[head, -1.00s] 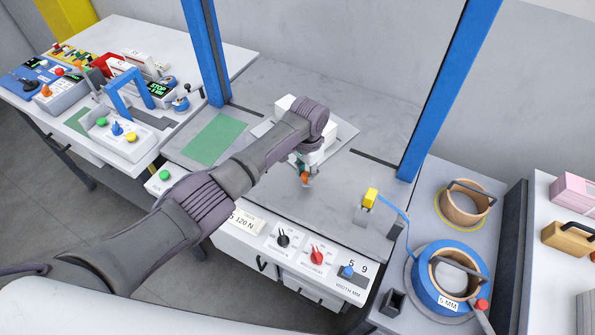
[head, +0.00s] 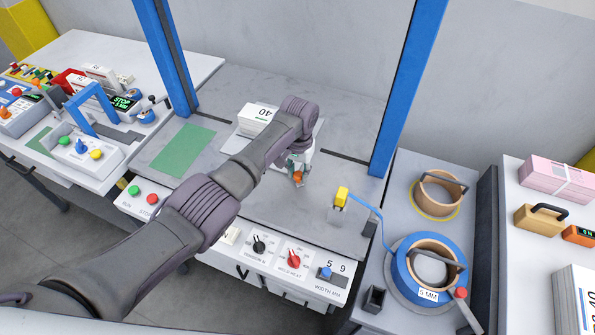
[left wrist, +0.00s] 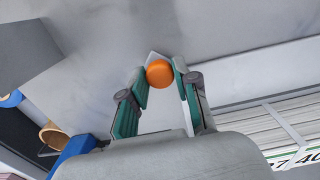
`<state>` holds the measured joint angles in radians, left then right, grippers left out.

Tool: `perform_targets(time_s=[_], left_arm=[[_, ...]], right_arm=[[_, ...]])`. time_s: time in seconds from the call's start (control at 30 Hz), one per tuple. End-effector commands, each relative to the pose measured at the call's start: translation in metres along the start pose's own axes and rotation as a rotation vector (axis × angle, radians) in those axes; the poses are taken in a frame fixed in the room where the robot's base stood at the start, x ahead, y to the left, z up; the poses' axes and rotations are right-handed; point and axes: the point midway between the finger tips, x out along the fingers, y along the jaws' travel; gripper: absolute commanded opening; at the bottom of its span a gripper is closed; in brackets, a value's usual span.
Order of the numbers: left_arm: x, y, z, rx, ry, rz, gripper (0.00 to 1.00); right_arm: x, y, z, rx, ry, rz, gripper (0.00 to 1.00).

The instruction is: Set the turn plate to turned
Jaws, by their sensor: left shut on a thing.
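The turn plate (head: 240,142) is a flat light grey plate on the worktop between two blue posts, partly hidden by my left arm. A white bundle (head: 257,118) marked 40 lies on it. My left gripper (head: 298,173) is shut on a small orange knob (head: 298,180) at the near side of the plate. In the left wrist view the knob (left wrist: 159,73) sits between the two green-padded fingertips (left wrist: 162,78). The link between knob and plate is hidden. The bundle's edge (left wrist: 290,128) shows at the right of that view. My right gripper is not in view.
Blue and brown strap rolls (head: 438,193) lie further right. The front panel (head: 275,250) has black and red dials. A green mat (head: 183,150) lies at left.

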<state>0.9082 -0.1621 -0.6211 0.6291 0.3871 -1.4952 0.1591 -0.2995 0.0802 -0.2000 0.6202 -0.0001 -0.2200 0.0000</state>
Motion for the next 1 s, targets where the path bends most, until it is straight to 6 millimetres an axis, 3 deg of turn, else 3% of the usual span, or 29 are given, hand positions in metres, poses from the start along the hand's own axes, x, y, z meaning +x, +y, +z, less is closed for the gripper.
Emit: perform_targets(time_s=[0.37,0.4,0.57,0.87,1.0], left_arm=[[-0.003,0.003,-0.004,-0.002,0.013,0.005,0.00],[-0.003,0.003,-0.004,-0.002,0.013,0.005,0.32],[-0.003,0.003,-0.003,-0.002,0.010,0.005,0.55],[-0.003,0.002,-0.002,-0.002,0.006,0.003,0.55],[-0.016,0.001,-0.002,-0.002,0.008,0.003,0.55]], right_arm=[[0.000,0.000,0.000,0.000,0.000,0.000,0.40],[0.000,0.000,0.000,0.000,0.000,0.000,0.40],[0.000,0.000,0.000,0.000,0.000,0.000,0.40],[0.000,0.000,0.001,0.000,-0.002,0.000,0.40],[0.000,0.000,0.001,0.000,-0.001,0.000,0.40]])
